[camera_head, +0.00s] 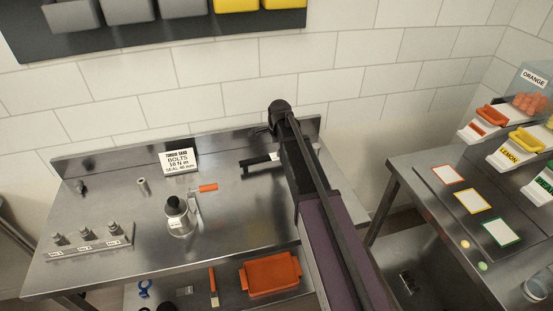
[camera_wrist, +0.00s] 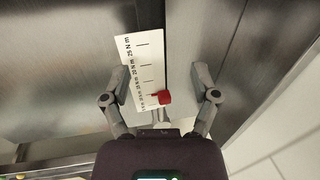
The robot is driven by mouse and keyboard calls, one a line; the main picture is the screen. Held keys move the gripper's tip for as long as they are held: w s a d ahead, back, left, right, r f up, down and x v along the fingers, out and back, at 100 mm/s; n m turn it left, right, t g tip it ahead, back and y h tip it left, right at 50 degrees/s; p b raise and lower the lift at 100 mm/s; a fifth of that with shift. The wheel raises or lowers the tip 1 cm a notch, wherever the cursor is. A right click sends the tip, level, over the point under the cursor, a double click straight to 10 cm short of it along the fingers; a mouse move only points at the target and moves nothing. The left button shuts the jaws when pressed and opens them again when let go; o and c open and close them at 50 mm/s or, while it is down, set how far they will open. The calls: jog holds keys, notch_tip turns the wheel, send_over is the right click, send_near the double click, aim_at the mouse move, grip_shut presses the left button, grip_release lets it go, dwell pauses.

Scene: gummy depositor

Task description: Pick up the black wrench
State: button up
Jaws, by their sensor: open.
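The black wrench (camera_head: 256,162) lies on the steel table near its back edge. Its right part is hidden behind my arm in the head view. In the wrist view, a white scale plate (camera_wrist: 130,60) marked in N m and a red pointer (camera_wrist: 165,97) show between my fingers. A dark strip above the plate may be the wrench's handle; I cannot tell for sure. My gripper (camera_wrist: 158,70) is open, with one finger on each side of the plate. Nothing is visibly clamped. The head view does not show the fingertips clearly.
A row of bolts (camera_head: 88,240) sits at the front left. An orange tray (camera_head: 270,275) is on the lower shelf. The wall rises close behind.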

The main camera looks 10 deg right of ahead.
jog(key=shift+f, duration=0.15)
notch_tip(320, 180, down, 3)
jog(key=b, duration=0.3)
jog(key=shift+w+f+b, duration=0.2)
jog(key=shift+f+b, duration=0.75)
jog(key=shift+b, duration=0.2)
grip_shut()
